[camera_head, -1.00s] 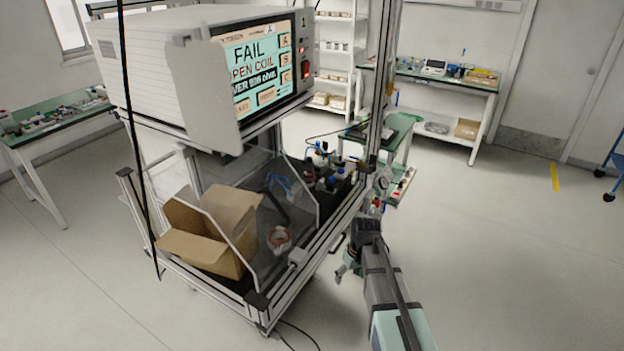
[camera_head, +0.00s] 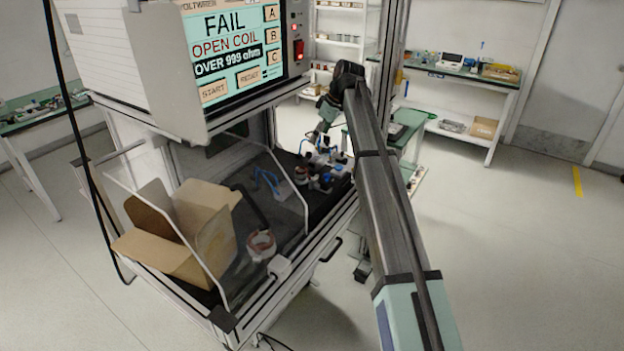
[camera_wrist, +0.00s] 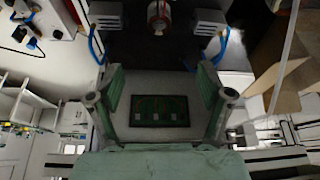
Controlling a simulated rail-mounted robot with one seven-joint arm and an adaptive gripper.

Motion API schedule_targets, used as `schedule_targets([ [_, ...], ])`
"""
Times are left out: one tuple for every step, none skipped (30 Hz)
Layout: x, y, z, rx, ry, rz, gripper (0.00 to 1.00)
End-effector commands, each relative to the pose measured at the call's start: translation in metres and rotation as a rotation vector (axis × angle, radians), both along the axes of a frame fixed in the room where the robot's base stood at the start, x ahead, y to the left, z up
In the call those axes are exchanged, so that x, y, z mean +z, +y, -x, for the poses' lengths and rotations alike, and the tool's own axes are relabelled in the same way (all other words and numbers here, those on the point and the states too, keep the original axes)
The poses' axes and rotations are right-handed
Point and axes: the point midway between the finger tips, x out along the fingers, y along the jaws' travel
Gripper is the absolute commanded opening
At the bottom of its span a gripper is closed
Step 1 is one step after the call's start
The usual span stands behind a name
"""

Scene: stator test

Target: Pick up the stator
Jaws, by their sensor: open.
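A ring-shaped stator (camera_wrist: 158,14) with a reddish and white body sits at the top middle of the wrist view, between two grey blocks. In the head view a dark reddish round part (camera_head: 302,173), apparently this stator, stands in the test area near blue leads. A second coppery-white ring part (camera_head: 261,245) lies nearer, by the cardboard box, behind a clear panel. My gripper (camera_head: 319,137) hangs above and behind the test area in the head view, partly hard to make out. In the wrist view its fingers (camera_wrist: 160,92) are wide apart with nothing between them, short of the stator.
The tester (camera_head: 235,60) shows FAIL, OPEN COIL. An open cardboard box (camera_head: 200,235) stands at the front left of the bench. Clear panels (camera_head: 290,185) and frame posts border the test area. Blue cables (camera_wrist: 93,45) run beside the grey blocks.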

Motion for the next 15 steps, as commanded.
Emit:
schedule_targets([
  [-0.005,0.001,-0.001,0.003,-0.001,0.0,0.79],
  [-0.006,0.001,-0.001,0.004,-0.001,-0.001,0.79],
  [-0.007,0.002,-0.001,0.005,-0.001,-0.001,0.79],
  [-0.009,0.003,-0.002,0.005,-0.001,-0.001,0.79],
  [-0.011,0.004,-0.002,0.005,-0.001,-0.001,0.79],
  [-0.015,0.006,-0.002,0.005,0.0,-0.001,0.79],
  [-0.018,0.007,-0.003,0.005,0.0,0.0,0.79],
  [-0.022,0.009,-0.003,0.006,0.001,0.0,0.79],
  [-0.029,0.012,-0.004,0.006,0.001,0.0,0.79],
  [-0.034,0.014,-0.005,0.006,0.001,0.0,0.79],
  [-0.04,0.016,-0.006,0.006,0.001,0.0,0.79],
  [-0.047,0.019,-0.007,0.006,0.001,0.0,0.79],
  [-0.053,0.021,-0.008,0.005,0.001,0.0,0.79],
  [-0.058,0.023,-0.009,0.005,0.001,0.0,0.79],
  [-0.065,0.026,-0.01,0.005,0.002,0.0,0.79],
])
